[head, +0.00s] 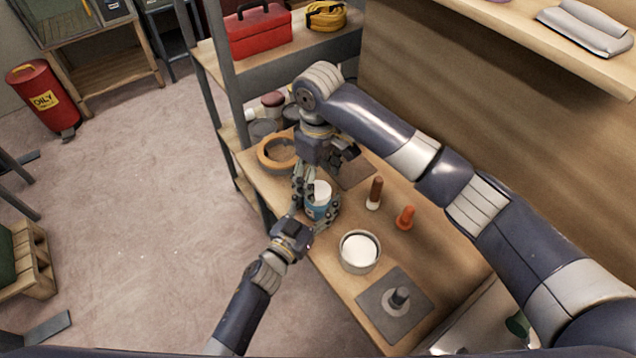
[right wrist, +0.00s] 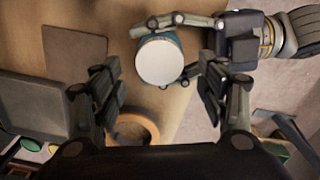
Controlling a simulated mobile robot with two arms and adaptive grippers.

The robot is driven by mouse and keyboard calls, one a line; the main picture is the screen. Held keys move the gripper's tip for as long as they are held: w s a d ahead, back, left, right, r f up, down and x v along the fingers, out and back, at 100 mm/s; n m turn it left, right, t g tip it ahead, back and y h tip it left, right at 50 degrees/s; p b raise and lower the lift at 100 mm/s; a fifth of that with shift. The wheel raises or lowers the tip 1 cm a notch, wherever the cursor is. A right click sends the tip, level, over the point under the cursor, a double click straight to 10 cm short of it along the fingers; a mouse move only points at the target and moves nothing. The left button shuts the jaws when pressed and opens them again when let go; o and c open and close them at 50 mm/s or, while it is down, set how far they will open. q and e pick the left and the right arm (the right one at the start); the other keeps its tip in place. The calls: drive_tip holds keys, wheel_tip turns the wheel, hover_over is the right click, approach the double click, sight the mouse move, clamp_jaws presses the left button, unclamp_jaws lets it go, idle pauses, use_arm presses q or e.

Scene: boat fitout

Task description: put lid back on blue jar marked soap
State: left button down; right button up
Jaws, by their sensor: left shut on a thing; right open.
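The blue jar (head: 319,208) is upright at the left edge of the wooden bench, between the fingers of my left gripper (head: 316,204), which is shut on its sides. Its top is a round white disc, plain in the right wrist view (right wrist: 160,62). I cannot tell whether this disc is a lid or the contents. No marking is readable. My right gripper (head: 326,165) is open and empty, above and just behind the jar. In the right wrist view its fingers (right wrist: 160,85) are spread, with the jar beyond them.
A round container with a white top (head: 360,251) stands nearer me. A brown-handled tool (head: 375,192), an orange item (head: 405,217) and a grey plate with a knob (head: 396,304) are to the right.

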sight(318, 190)
drive_tip(key=shift+r, duration=0.4)
drive_tip(key=shift+c, duration=0.4)
drive_tip(key=shift+w+r+n, duration=0.15)
drive_tip(key=shift+r+n, duration=0.6)
drive_tip(key=shift+n, duration=0.25)
drive_tip(key=r+n, duration=0.2)
drive_tip(key=n, duration=0.1)
drive_tip(key=shift+n, duration=0.3)
drive_tip(key=shift+f, duration=0.15)
drive_tip(key=shift+f, duration=3.9)
drive_tip(key=shift+c, duration=0.5)
